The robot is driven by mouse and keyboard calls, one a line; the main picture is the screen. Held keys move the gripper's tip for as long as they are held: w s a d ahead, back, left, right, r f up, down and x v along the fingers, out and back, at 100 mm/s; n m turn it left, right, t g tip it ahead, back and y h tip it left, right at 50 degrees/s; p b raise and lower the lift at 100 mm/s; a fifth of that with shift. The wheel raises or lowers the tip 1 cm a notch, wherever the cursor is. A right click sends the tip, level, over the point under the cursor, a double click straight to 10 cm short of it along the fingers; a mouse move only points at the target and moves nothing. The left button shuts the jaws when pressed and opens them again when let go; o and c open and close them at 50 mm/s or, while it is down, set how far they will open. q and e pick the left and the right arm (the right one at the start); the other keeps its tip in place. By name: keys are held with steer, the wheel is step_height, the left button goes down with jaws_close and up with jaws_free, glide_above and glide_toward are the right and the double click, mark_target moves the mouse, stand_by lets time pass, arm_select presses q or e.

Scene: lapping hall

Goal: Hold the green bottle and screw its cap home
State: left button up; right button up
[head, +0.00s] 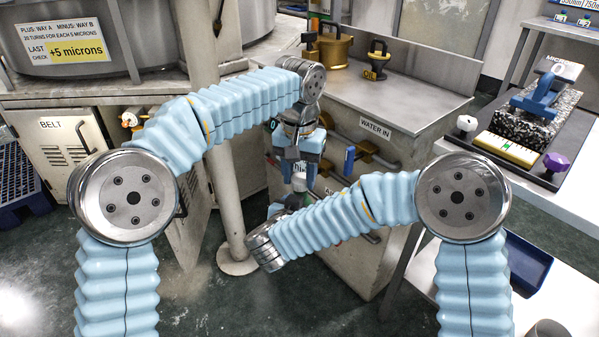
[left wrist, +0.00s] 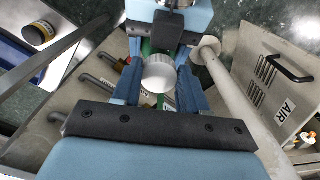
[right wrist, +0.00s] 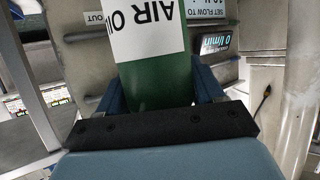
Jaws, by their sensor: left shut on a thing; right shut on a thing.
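The green bottle (right wrist: 155,85) is between the fingers of my right gripper (right wrist: 152,95), which is shut on it. In the head view only a small green part of the bottle (head: 290,203) shows. The pale grey ribbed cap (left wrist: 159,73) is between the fingers of my left gripper (left wrist: 158,92), which is shut on it. In the head view the cap (head: 299,182) is below the left gripper and just above the bottle. Whether the cap sits fully down on the neck is hidden.
Behind the grippers stands a grey cabinet (head: 335,100) with pipes and a "WATER IN" label (head: 375,128). A pale post (head: 232,200) rises close to the left. A white bench (head: 565,200) with a stone block is at right.

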arm_select(q)
steer(key=shift+f, duration=0.6)
steer(key=shift+f, duration=0.6)
steer(key=o, duration=1)
steer(key=shift+r, duration=2.3)
steer(key=shift+c, duration=0.4)
steer(key=shift+f, duration=0.1)
